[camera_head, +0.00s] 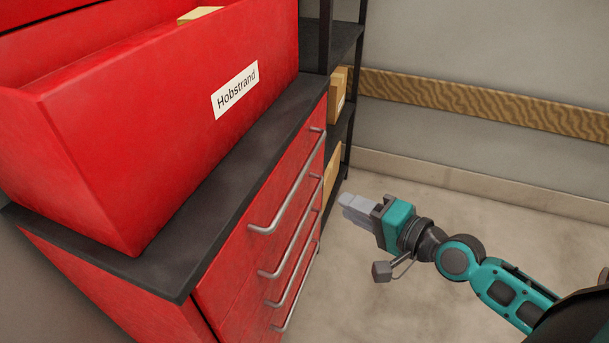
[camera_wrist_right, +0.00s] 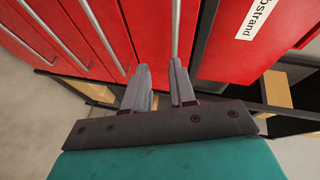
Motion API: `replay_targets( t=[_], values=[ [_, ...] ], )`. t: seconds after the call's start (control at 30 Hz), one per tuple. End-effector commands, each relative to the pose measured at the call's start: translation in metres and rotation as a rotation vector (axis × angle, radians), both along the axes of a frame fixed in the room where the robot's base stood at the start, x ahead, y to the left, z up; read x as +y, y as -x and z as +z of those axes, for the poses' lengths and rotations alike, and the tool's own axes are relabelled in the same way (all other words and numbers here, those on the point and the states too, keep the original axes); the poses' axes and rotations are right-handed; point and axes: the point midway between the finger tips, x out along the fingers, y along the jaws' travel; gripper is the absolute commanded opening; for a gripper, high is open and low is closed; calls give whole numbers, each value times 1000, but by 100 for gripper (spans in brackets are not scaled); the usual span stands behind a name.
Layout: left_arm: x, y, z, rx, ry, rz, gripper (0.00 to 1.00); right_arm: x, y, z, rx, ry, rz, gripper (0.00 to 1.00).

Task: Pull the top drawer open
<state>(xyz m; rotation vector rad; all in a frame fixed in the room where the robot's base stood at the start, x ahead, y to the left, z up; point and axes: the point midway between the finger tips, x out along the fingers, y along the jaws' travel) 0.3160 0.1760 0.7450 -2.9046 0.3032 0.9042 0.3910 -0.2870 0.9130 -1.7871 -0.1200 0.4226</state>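The red cabinet's top drawer (camera_head: 240,240) is flush with the front, just under the dark worktop. Its long grey bar handle (camera_head: 288,190) slants along the front; it also shows in the right wrist view (camera_wrist_right: 176,32). My right gripper (camera_head: 346,204) is in front of the cabinet, to the right of the handles and apart from them. In the right wrist view its two fingers (camera_wrist_right: 160,66) stand apart with nothing between them, and the top handle lies beyond their tips. My left gripper is not in view.
Several lower drawers have similar handles (camera_head: 290,237). A red bin (camera_head: 170,110) labelled "Hobstrand" stands on the dark worktop (camera_head: 215,205). A dark shelf rack (camera_head: 340,45) with cardboard boxes (camera_head: 338,92) stands behind the cabinet. The floor (camera_head: 420,210) right of the cabinet is clear.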

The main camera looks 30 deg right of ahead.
Motion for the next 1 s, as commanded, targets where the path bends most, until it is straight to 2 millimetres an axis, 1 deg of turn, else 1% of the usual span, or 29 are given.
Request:
replay_targets(
  t=[0.03, 0.1, 0.27, 0.47, 0.8, 1.0],
  values=[
    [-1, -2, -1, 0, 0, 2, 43, -3, -5, 8, 0, -49, 0, 25],
    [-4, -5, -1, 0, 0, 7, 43, -6, -13, 16, 1, -102, -1, 25],
    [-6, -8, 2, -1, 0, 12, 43, -8, -26, 21, 1, -141, -2, 25],
    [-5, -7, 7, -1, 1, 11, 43, 1, -46, 19, -1, -139, -1, 25],
    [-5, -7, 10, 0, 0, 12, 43, 20, -98, 7, 0, -137, 0, 25],
    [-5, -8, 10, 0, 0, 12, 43, 29, -124, 0, 2, -136, -2, 25]
  ],
)
